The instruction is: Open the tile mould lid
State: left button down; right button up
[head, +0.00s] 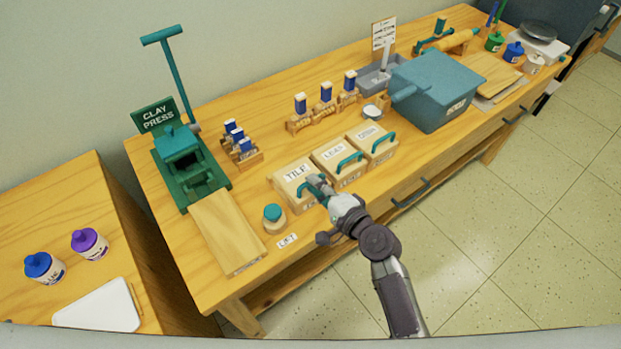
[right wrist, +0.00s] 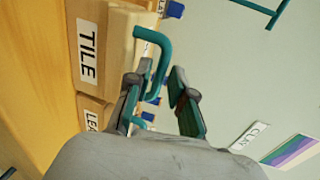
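The tile mould (head: 290,178) is a light wooden box with a white TILE label, at the left of a row of three on the bench. Its lid looks shut. In the right wrist view the TILE label (right wrist: 87,54) and the lid's teal handle (right wrist: 161,50) show close up. My right gripper (head: 318,186) is at the front of the tile mould, over its handle. Its fingers (right wrist: 158,80) are apart, with the handle's bar reaching toward the gap between them; I cannot tell whether they touch it. My left gripper is not in view.
Two similar moulds (head: 336,157) with teal handles stand close on the right. A round teal-topped tool (head: 273,216) sits just left on the bench. The green clay press (head: 187,165) is farther left, and a blue bin (head: 437,92) is at the right.

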aim_at(302, 176)
jog(key=shift+x, duration=1.2)
grip_shut()
